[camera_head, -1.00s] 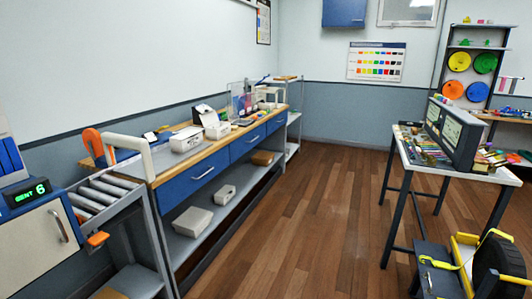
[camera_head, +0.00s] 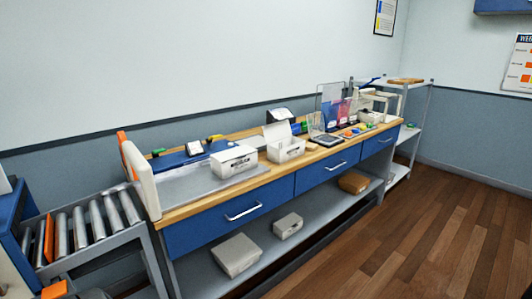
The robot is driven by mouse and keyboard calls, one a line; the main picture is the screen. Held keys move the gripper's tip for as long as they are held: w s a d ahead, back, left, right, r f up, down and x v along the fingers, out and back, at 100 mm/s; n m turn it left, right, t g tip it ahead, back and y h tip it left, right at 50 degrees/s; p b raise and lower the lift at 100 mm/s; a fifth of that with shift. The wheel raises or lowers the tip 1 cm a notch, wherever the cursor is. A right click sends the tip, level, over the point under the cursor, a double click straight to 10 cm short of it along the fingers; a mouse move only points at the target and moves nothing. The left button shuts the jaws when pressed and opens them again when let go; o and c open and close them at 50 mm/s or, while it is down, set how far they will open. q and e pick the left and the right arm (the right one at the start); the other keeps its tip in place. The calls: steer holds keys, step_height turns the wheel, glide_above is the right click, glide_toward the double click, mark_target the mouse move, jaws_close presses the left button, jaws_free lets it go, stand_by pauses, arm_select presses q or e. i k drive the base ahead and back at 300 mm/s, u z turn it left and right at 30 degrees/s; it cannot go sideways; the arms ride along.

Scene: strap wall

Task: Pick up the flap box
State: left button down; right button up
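A white box with a raised flap (camera_head: 289,150) stands on the wooden top of the blue-drawer bench, near its middle. Its flap tilts up at its back left. A closed-looking white box (camera_head: 233,164) with dark print stands just left of it, on the grey plate. Neither of my grippers shows, and no arm is in view.
The bench (camera_head: 207,204) runs along the wall, with a lower shelf holding grey boxes (camera_head: 236,255) and a brown box (camera_head: 353,182). A roller conveyor (camera_head: 90,222) adjoins at left, a grey rack (camera_head: 409,130) at the far end. Wooden floor (camera_head: 400,240) at right is clear.

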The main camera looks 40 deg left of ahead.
mark_target(224, 171)
steer(key=i, duration=2.5)
steer(key=u, duration=3.9)
